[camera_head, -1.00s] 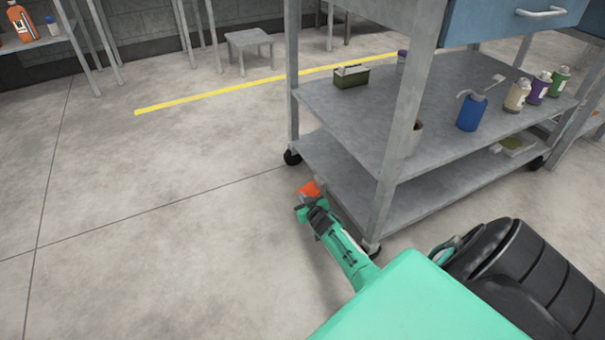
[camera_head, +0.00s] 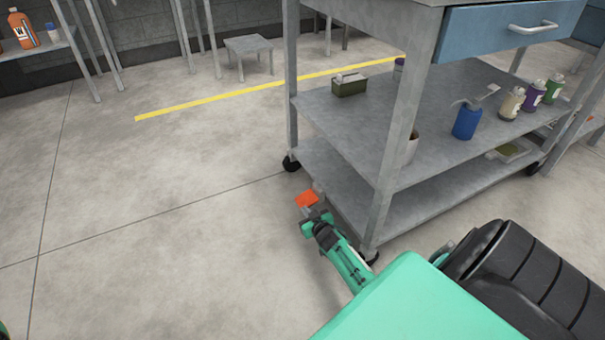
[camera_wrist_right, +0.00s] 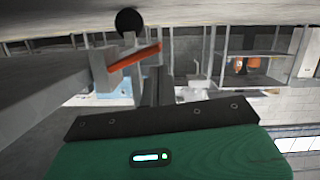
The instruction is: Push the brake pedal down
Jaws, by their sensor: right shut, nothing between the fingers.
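My right gripper (camera_head: 316,217) is shut and empty, low near the floor, just on the near side of the pedal. The pedal is visible beyond its fingertips; I cannot tell whether they touch. My left gripper is not in view.
The grey cart (camera_head: 345,195) stands on casters (camera_head: 291,163) right beside my right arm. Its middle shelf holds a blue mug (camera_head: 467,121), a green box (camera_head: 350,85) and several bottles. The floor to the left is clear up to a small stool (camera_head: 248,46).

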